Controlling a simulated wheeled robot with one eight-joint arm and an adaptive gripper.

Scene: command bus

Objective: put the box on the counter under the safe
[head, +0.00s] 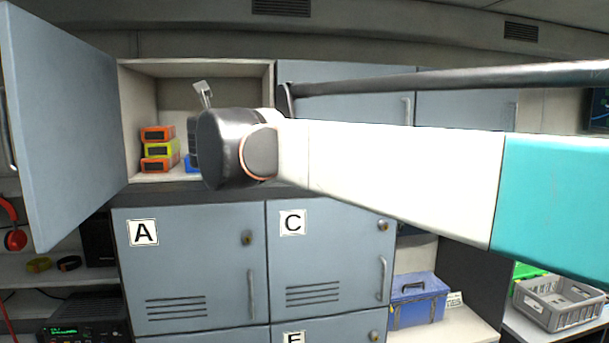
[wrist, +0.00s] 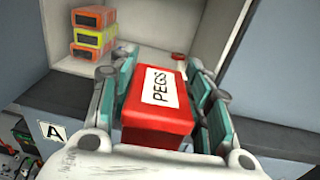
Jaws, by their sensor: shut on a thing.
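The teal finger pads sit on both sides of the box in the wrist view. The box is held in front of the open upper cupboard (wrist: 190,22). In the head view my arm hides the box and most of the gripper. A pale counter (head: 462,328) shows at the lower right. I cannot make out a safe for certain in either view.
The open cupboard holds a stack of orange and yellow cases (head: 159,150). Its door (head: 70,120) swings out at left. Lockers A (head: 190,270) and C (head: 325,255) are closed below. A blue toolbox (head: 418,300) and a small card (head: 454,299) stand on the counter; a grey crate (head: 560,302) is at far right.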

